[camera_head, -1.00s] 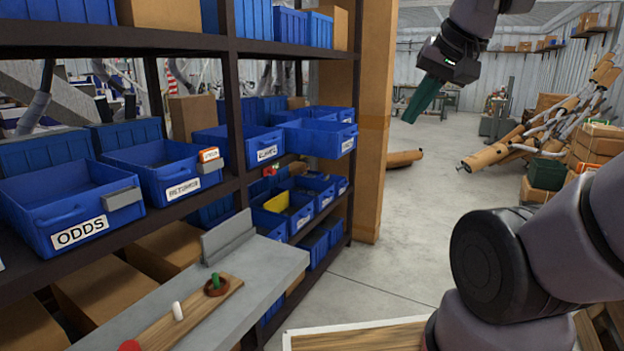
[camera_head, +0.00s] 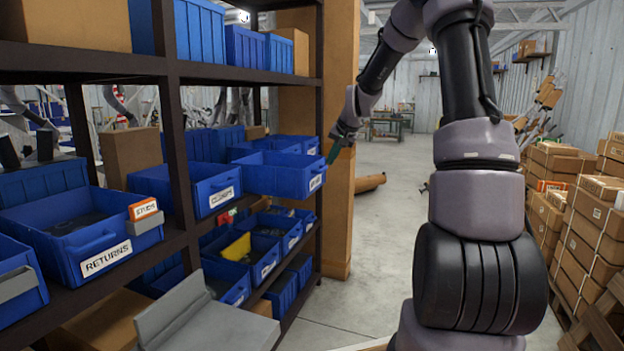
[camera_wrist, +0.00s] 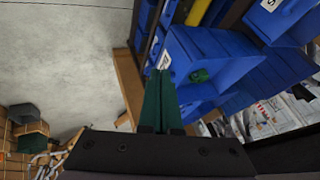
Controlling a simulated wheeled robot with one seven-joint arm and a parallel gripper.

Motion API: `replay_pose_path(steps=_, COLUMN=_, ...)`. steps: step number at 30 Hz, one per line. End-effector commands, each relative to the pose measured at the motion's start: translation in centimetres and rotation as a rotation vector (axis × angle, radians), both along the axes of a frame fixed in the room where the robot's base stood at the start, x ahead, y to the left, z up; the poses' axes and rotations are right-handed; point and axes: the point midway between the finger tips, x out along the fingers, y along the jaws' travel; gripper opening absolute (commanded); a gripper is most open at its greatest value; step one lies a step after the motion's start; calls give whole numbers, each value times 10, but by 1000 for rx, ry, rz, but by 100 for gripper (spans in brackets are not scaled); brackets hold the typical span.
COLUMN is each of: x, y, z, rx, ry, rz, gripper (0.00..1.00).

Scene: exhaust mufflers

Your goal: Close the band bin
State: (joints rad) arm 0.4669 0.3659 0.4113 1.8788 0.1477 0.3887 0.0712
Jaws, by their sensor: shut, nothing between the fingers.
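A blue bin (camera_head: 275,178) on the middle shelf juts out past the shelf front, at the right end of the rack. I take it as the band bin; its white label (camera_head: 316,182) is too small to read. My gripper (camera_head: 333,154) has long green fingers, shut and empty, at the bin's front right corner. In the wrist view the fingertips (camera_wrist: 160,74) lie beside a blue bin (camera_wrist: 205,42) and its white label (camera_wrist: 165,60). A small green item (camera_wrist: 199,76) shows there. I cannot tell whether the fingers touch the bin.
A clamps bin (camera_head: 195,185) and a returns bin (camera_head: 80,225) sit left on the same shelf. Lower bins (camera_head: 245,250) stand below. A cardboard-coloured post (camera_head: 340,215) stands right beside the rack. Strapped cartons (camera_head: 590,230) stand at the right.

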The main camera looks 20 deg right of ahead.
Motion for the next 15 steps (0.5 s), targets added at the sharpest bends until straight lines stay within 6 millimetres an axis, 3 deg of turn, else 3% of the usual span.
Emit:
replay_pose_path(steps=8, x=22, y=-3, z=-25, rx=19, ry=-2, rz=-9, gripper=0)
replay_pose_path(steps=15, x=50, y=5, z=-64, rx=19, ry=-1, rz=-8, gripper=0)
